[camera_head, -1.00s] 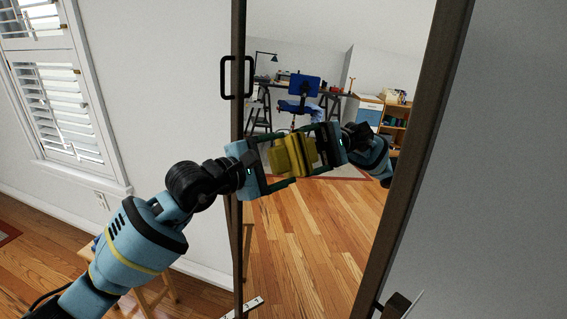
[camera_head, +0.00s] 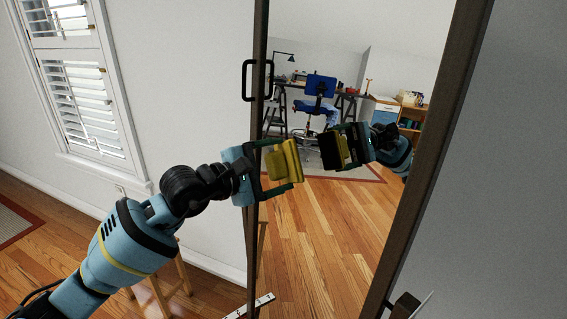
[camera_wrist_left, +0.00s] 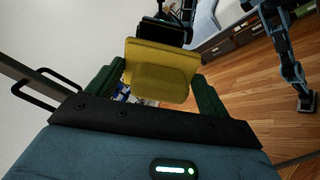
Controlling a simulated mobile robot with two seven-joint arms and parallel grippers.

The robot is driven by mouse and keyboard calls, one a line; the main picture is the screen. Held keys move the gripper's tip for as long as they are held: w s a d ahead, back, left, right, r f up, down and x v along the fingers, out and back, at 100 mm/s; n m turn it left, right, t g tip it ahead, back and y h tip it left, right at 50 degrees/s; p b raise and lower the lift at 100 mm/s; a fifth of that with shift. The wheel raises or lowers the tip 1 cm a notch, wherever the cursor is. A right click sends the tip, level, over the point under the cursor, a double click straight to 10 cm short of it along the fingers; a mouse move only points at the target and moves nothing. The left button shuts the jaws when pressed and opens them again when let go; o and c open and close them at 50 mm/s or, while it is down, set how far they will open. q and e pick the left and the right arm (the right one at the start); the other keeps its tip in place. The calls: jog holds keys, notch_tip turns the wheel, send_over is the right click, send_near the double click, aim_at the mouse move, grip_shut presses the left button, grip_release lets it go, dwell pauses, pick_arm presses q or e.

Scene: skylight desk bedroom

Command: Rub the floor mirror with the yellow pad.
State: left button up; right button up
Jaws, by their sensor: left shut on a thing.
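The floor mirror (camera_head: 325,235) stands upright and tilted in the head view, with a dark brown frame and a black handle on its left edge. My left gripper (camera_head: 278,174) comes in from the left in front of the glass, its green fingers shut on the yellow pad (camera_head: 287,160). A clear gap shows between the pad and its reflection, so the pad is apart from the glass. The wrist view shows the pad (camera_wrist_left: 160,72) between the fingers, with its dark reflection just beyond. My right gripper is not in view.
The glass reflects a desk, a blue chair, a shelf and the wood floor. A shuttered window (camera_head: 88,110) is in the wall at left. A small wooden stool (camera_head: 160,290) stands behind my arm. A dark bracket-like part (camera_head: 405,303) juts out at the mirror's lower right.

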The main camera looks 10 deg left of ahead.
aim_at(268, 168)
pick_arm(q)
jog(key=shift+s+a+r, duration=0.1)
jog(key=shift+s+a, duration=0.05)
jog(key=shift+s, duration=0.05)
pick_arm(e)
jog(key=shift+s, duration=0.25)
pick_arm(q)
jog(key=shift+s, duration=0.1)
jog(key=shift+s+a+r, duration=0.1)
jog(key=shift+s+a, duration=0.3)
jog(key=shift+p+v, duration=0.35)
jog(key=shift+v, duration=0.55)
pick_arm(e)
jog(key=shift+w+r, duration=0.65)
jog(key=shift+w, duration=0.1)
